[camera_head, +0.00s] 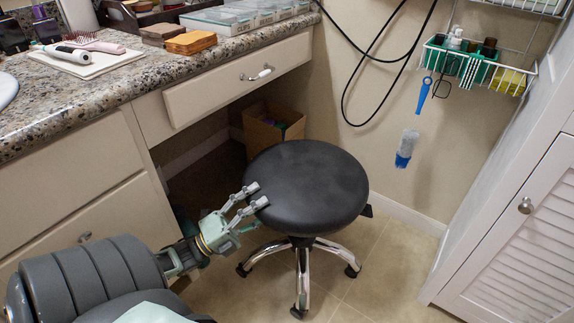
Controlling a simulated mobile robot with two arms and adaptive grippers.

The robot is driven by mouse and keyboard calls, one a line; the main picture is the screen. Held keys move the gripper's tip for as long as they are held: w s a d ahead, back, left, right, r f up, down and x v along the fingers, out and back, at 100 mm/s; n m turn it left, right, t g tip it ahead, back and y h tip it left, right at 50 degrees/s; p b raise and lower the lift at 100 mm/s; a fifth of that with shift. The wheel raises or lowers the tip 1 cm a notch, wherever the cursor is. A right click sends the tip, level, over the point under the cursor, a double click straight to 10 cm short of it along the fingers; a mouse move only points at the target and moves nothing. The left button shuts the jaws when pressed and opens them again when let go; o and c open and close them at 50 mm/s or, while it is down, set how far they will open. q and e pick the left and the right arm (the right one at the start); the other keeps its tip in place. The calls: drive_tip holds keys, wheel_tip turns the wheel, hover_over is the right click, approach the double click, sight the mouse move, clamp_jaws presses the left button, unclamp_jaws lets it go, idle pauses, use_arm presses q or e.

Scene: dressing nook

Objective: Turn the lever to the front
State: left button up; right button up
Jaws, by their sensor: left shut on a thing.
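A round stool with a black padded seat (308,180) stands on a chrome five-star base with casters. A short black lever (367,211) sticks out from under the seat on its right side. My left gripper (256,195) is at the left edge of the seat, with its two fingertips over the rim. It is shut on the seat edge, well apart from the lever. How deep the fingers reach around the rim is hard to see. My right gripper is not in view.
A granite counter (110,90) with drawers stands at the left, with a cardboard box (273,128) beneath it. A white louvered cabinet (520,240) is at the right. A wire rack (480,65) and black cables hang on the wall. Tiled floor (385,270) is clear right of the stool.

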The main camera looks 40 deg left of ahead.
use_arm(q)
drive_tip(key=shift+a+f+h, duration=0.15)
drive_tip(key=shift+a+h, duration=0.1)
drive_tip(key=shift+h, duration=0.05)
drive_tip(key=o, duration=1.8)
drive_tip(key=shift+c, duration=0.2)
drive_tip(key=v, duration=0.7)
drive_tip(key=shift+s+a, duration=0.15)
drive_tip(key=shift+s, duration=0.05)
